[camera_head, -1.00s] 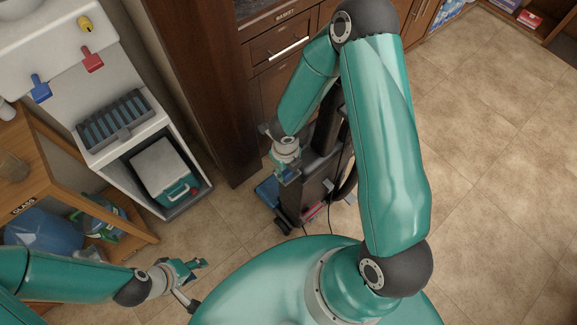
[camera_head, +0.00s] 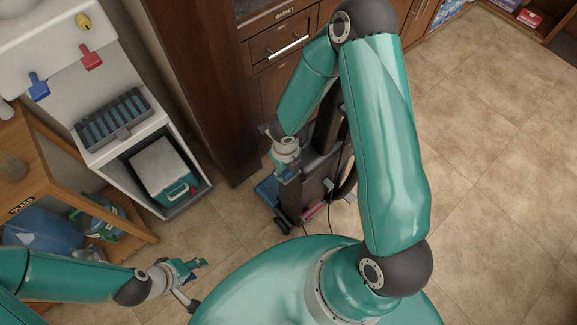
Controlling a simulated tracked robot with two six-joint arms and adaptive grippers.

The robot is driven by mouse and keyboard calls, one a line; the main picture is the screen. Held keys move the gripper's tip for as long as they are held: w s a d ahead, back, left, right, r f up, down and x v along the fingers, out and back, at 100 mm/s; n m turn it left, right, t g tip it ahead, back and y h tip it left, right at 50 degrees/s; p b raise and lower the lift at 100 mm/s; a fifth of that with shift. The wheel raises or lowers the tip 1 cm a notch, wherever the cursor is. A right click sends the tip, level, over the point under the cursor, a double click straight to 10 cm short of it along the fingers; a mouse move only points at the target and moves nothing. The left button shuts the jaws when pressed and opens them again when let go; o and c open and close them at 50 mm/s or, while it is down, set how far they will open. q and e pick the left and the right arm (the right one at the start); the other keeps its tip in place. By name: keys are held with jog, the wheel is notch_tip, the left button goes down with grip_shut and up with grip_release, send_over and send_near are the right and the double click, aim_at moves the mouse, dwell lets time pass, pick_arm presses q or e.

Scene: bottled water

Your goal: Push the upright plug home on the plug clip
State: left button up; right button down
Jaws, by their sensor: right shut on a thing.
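A dark upright machine (camera_head: 318,188) with a black cord stands on the floor at the centre, in front of the wooden cabinets. My left gripper (camera_head: 196,266) is open and empty, low at the left, over the floor and away from the machine.
A white water dispenser (camera_head: 184,125) with a cooler box (camera_head: 160,172) in its lower bay stands at the left. The tiled floor (camera_head: 495,200) at the right is clear.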

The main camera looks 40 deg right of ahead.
aim_at(286, 171)
jog(key=c, duration=0.7)
grip_release()
jog(key=shift+o, duration=0.2)
notch_tip(286, 171, up, 12)
